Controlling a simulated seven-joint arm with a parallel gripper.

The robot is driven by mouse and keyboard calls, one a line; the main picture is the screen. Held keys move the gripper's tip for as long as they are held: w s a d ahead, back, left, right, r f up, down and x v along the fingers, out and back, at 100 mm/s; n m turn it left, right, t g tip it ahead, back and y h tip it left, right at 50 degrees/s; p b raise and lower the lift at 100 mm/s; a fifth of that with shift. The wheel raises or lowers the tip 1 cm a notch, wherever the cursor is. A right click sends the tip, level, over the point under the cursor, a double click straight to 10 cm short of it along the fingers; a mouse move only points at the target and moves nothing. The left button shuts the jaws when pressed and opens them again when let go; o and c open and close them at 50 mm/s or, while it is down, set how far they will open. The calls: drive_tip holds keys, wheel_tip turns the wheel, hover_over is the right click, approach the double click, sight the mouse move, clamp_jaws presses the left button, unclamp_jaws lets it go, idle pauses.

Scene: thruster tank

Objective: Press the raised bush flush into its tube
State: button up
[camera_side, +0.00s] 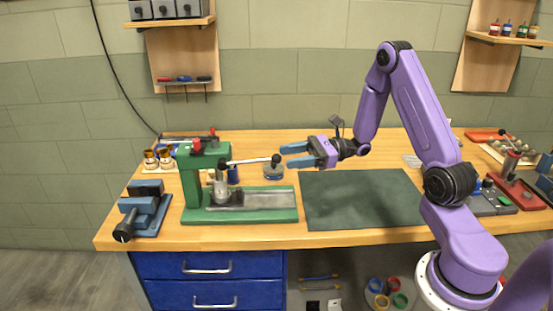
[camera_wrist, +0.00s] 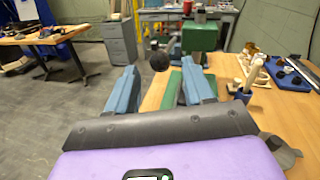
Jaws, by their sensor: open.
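A green arbor press (camera_side: 195,185) stands on the left of the bench, with a long pale lever reaching right to a black ball knob (camera_side: 276,160). A silver cylindrical part (camera_side: 221,190) stands under the press ram; bush and tube are too small to tell apart. My gripper (camera_side: 287,156) is open and empty, pointing left, its blue fingertips just right of the knob.
A blue vise (camera_side: 145,208) sits left of the press. A dark green mat (camera_side: 360,199) lies bare to the right. A red tool (camera_side: 515,185) stands far right.

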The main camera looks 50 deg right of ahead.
sight(277, 157)
drive_tip(key=shift+x, duration=2.35)
clamp_jaws()
